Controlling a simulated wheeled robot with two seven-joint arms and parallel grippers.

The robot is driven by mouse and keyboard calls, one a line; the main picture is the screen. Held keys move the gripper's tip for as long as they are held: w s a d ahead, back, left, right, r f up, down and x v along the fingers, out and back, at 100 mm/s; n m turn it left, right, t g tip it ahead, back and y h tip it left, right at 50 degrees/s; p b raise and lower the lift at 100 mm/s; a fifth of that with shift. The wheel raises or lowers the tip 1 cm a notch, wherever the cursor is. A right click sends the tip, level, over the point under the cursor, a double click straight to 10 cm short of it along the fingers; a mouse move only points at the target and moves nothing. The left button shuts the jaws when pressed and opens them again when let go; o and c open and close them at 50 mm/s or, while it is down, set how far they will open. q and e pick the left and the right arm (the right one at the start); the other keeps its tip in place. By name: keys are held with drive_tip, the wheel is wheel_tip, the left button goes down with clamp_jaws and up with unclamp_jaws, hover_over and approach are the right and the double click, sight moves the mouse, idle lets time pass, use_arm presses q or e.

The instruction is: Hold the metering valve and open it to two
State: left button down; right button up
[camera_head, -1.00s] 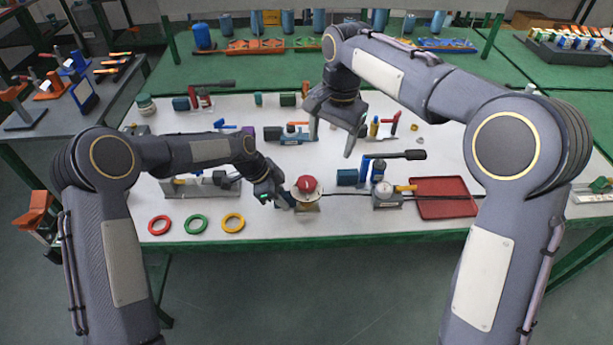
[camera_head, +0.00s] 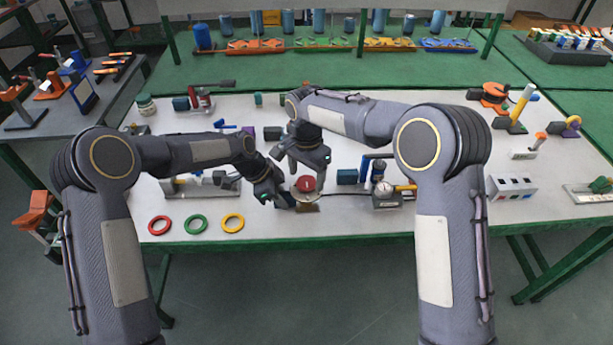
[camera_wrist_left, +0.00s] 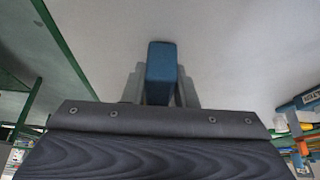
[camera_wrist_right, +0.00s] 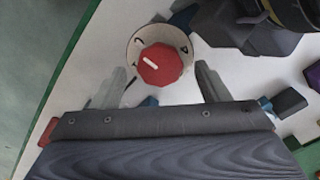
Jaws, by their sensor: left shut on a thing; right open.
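The metering valve has a red knob (camera_head: 306,183) on a pale round dial, near the front edge of the table. The right wrist view shows the red knob (camera_wrist_right: 160,64) from above, with a white pointer line and dark marks on the dial (camera_wrist_right: 136,42). My left gripper (camera_head: 284,199) is shut on a blue block (camera_wrist_left: 161,72) at the left side of the valve. My right gripper (camera_head: 306,168) is open above the knob. In the right wrist view its fingers (camera_wrist_right: 160,82) stand apart, the knob beyond and between them, with no contact visible.
Red, green and yellow rings (camera_head: 196,224) lie at the front left of the white table (camera_head: 260,225). A gauge device (camera_head: 386,196) stands right of the valve. A white socket box (camera_head: 511,187) is farther right. The table's front edge is close to the valve.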

drive_tip(key=shift+f, duration=0.65)
drive_tip(key=c, duration=1)
